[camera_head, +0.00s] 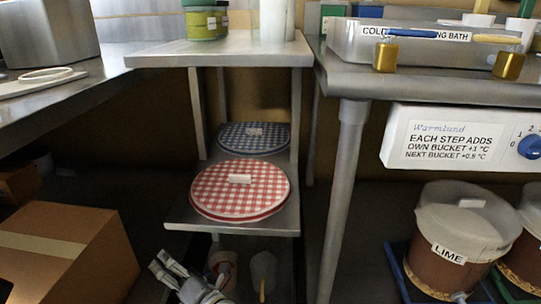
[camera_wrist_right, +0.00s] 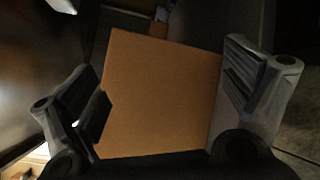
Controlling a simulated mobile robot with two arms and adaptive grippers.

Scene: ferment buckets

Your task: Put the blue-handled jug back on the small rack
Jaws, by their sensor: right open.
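A blue handle (camera_head: 410,34) lies across the front of the cold bath, above a brass-coloured cup (camera_head: 386,57). I cannot tell whether these form the blue-handled jug. The small shelf unit (camera_head: 262,224) stands in the middle; I cannot tell whether it is the small rack. Below its lower shelf are a white and orange vessel (camera_head: 223,262) and a pale vessel (camera_head: 263,270), partly hidden. My right gripper (camera_head: 160,264) is low, left of these vessels, open and empty. In the wrist view its fingers (camera_wrist_right: 170,78) stand apart before a cardboard box (camera_wrist_right: 165,110). My left gripper is out of view.
The cardboard box (camera_head: 70,245) stands on the floor at left. Checkered red (camera_head: 225,195) and blue (camera_head: 255,137) round lids lie on the shelf unit. A steel table leg (camera_head: 345,190) stands right of it. A LIME bucket (camera_head: 450,225) is at right, below the white control panel (camera_head: 420,155).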

